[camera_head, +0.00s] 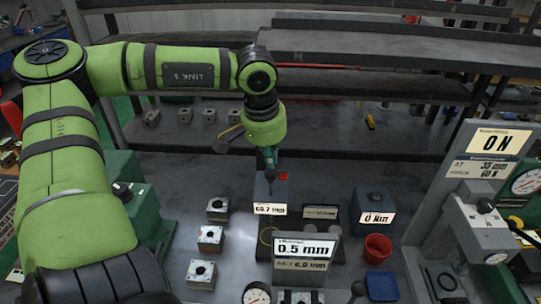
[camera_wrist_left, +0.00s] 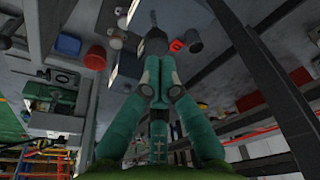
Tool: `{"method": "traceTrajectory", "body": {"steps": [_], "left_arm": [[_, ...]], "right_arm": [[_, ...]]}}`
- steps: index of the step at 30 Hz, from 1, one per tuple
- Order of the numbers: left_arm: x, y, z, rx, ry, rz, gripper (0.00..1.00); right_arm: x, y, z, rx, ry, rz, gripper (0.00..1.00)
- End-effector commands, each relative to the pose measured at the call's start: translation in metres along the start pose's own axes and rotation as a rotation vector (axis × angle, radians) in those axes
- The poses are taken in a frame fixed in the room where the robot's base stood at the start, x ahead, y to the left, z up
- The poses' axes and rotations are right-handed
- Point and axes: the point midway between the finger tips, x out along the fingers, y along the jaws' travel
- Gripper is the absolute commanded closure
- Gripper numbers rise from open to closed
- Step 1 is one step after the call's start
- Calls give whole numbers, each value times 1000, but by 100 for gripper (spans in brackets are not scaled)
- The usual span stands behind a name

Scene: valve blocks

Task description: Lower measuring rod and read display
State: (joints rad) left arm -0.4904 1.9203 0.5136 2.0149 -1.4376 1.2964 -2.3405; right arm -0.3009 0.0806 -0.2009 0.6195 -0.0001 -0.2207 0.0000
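A grey depth-gauge block (camera_head: 259,190) stands near the middle of the bench. Its display (camera_head: 270,209) appears to read 68.7 mm. My left gripper (camera_head: 270,160) points down over this block, with its teal fingers close together. In the left wrist view the fingertips (camera_wrist_left: 155,75) converge on a dark part (camera_wrist_left: 155,43), which looks like the top of the measuring rod. The exact contact is small and dark. A red spot (camera_head: 284,176) shows beside the fingertips. My right gripper is not in view.
A display reading 0.5 mm (camera_head: 304,248) stands in front. A 0 Nm block (camera_head: 370,207), red cup (camera_head: 377,247) and blue bin (camera_head: 382,285) are to the right. Several valve blocks (camera_head: 210,238) stand left. A press with an "ON" panel (camera_head: 499,141) stands far right.

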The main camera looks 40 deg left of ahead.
Motion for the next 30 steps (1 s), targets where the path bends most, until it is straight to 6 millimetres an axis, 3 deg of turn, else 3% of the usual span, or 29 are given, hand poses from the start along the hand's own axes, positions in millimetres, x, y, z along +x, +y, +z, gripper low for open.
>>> {"method": "traceTrajectory", "body": {"steps": [30], "left_arm": [[31, 0, 6, 0, -1, 0, 100]], "right_arm": [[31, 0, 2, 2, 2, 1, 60]]}}
